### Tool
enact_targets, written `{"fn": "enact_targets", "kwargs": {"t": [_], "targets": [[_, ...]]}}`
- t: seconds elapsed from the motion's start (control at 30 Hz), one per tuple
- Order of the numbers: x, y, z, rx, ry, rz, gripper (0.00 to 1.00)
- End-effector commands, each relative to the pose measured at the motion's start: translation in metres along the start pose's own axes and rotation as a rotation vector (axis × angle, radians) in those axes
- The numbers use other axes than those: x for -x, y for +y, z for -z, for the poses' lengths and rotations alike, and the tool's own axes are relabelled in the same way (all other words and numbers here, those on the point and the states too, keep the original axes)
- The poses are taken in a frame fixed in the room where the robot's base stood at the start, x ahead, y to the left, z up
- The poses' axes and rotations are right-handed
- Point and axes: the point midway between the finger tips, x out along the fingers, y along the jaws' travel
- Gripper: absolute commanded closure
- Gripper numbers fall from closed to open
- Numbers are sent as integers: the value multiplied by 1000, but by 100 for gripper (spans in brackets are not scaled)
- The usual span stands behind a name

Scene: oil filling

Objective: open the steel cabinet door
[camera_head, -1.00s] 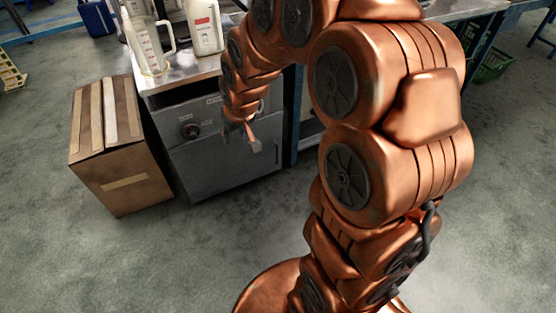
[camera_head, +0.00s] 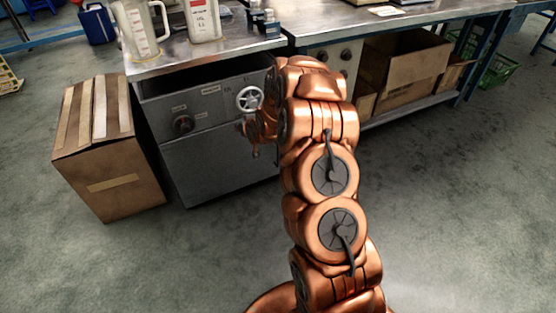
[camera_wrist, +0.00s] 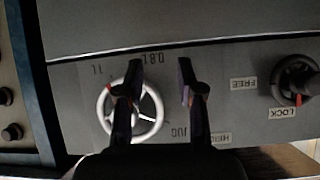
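The grey steel cabinet (camera_head: 160,110) stands under a metal worktop. Its door (camera_head: 215,165) is the plain lower front panel and appears shut; it also shows in the wrist view (camera_wrist: 190,25). A black knob (camera_head: 182,124) with FREE and LOCK labels sits on the panel above. In the wrist view the knob (camera_wrist: 297,80) is at the right, its red mark near LOCK. A white handwheel (camera_head: 249,98) is to the knob's right. In the wrist view my gripper (camera_wrist: 160,65) is open and empty before the control panel, its left finger overlapping the handwheel (camera_wrist: 103,98). Contact cannot be told.
A cardboard box (camera_head: 108,150) stands on the floor left of the cabinet. A clear jug (camera_head: 138,30) and a white container (camera_head: 202,20) stand on the worktop (camera_head: 170,62). A second workbench with boxes (camera_head: 405,70) is at the right. The front floor is clear.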

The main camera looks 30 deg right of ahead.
Motion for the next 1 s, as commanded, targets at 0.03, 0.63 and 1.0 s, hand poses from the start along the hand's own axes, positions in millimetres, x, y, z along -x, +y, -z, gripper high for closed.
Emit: {"fn": "enact_targets", "kwargs": {"t": [0.03, 0.63, 1.0], "targets": [[-18, 10, -18, -6, 22, -8, 63], [-126, 120, -145, -8, 381, -109, 63], [-140, 169, -218, 23, 560, -153, 63]]}}
